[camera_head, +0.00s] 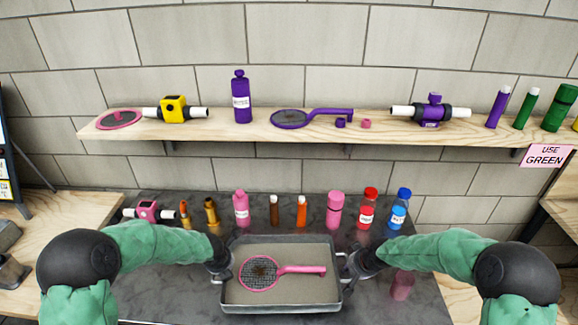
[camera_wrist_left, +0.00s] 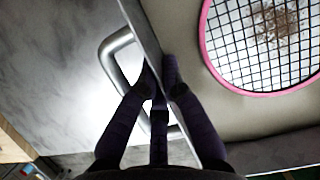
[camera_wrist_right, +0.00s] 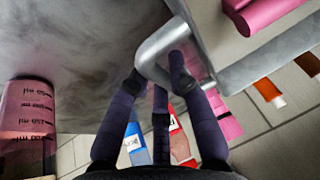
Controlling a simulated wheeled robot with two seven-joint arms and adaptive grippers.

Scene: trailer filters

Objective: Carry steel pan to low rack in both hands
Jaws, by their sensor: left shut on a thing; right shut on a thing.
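The steel pan (camera_head: 280,308) is a grey rectangular tray with a handle on each short side, in the lower middle of the head view. A pink mesh strainer (camera_head: 262,273) with a pink handle lies inside it. I cannot tell whether the pan touches the counter. The low rack is not identifiable.
The dark counter (camera_head: 200,305) holds several bottles behind the pan, including a pink bottle (camera_head: 335,208) and a blue-capped one (camera_head: 399,208). A pink beaker (camera_head: 402,285) stands right of the pan. A wooden shelf (camera_head: 225,130) above carries valves, strainers and bottles. A sign (camera_head: 548,156) reads "USE GREEN".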

